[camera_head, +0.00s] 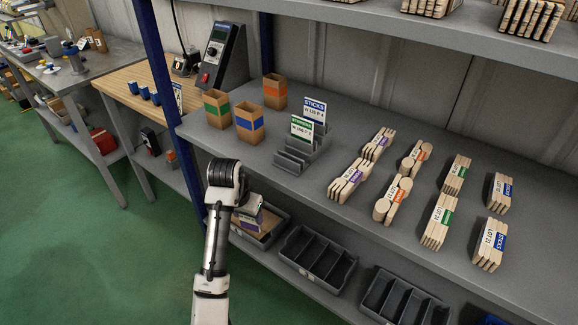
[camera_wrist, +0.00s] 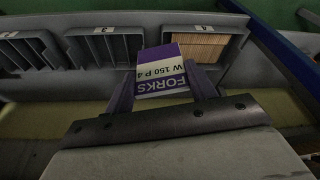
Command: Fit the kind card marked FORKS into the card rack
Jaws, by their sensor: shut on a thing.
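The FORKS card (camera_wrist: 161,72), white and purple and marked "W 150 P 4", is between the fingers of my gripper (camera_wrist: 163,92) in the wrist view. My gripper is shut on it, and its lettering appears upside down there. In the head view my gripper (camera_head: 248,207) is low, in front of the shelf edge near the left lower bin. The grey stepped card rack (camera_head: 293,160) stands on the upper shelf. It bears a blue STICKS card (camera_head: 314,110) at the back and a green-topped card (camera_head: 302,128) in front. My gripper is apart from the rack, below and left of it.
Bundles of wooden pieces (camera_head: 437,220) lie right of the rack. Brown cartons (camera_head: 249,122) stand to its left. Grey divided bins (camera_head: 318,257) sit on the lower shelf. Beneath my gripper, numbered compartments show, one holding wood (camera_wrist: 203,47). A blue post (camera_head: 160,60) rises at left.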

